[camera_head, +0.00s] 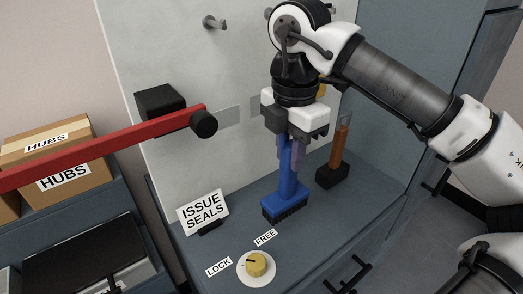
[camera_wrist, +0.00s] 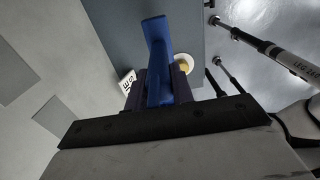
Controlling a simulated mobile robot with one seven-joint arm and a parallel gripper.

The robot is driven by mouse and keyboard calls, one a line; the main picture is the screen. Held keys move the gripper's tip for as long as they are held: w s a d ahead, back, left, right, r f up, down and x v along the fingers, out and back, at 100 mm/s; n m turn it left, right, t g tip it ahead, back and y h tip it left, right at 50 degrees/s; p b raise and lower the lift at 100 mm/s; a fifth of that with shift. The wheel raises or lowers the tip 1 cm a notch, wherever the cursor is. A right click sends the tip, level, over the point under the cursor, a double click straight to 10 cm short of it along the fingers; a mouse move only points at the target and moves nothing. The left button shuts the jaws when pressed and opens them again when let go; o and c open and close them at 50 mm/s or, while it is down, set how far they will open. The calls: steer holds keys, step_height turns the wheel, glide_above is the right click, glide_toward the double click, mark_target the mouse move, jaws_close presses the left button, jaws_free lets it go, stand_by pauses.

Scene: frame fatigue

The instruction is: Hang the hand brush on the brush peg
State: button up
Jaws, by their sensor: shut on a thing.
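The blue hand brush (camera_head: 286,203) is upright with its dark bristles down, at or just above the grey counter; I cannot tell whether they touch. My gripper (camera_head: 291,155) points down and is shut on its blue handle. In the wrist view the brush (camera_wrist: 158,50) runs between the purple-grey fingers of my gripper (camera_wrist: 160,88). A grey peg (camera_head: 215,22) sticks out of the pale back panel at the upper left. Another peg seems partly hidden behind my arm. No label shows which is the brush peg.
A red bar (camera_head: 110,145) with a black knob (camera_head: 203,124) crosses in front of the panel at left. An orange-handled, black-based tool (camera_head: 334,172) stands right of the brush. An "ISSUE SEALS" sign (camera_head: 203,210) and yellow dial (camera_head: 257,265) are on the counter.

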steer(key=w+a+p, duration=0.2)
steer(key=w+a, duration=0.3)
steer(key=w, duration=0.1)
step_height(320, 180, down, 7)
steer(key=p, duration=0.2)
steer(key=shift+w+r, duration=0.2)
steer(key=shift+w, duration=0.15)
steer(key=shift+f, duration=0.3)
steer(key=o, duration=0.8)
steer(key=shift+r, duration=0.1)
steer(key=shift+c, duration=0.2)
steer(key=shift+r+p, duration=0.2)
steer(key=shift+p, duration=0.2)
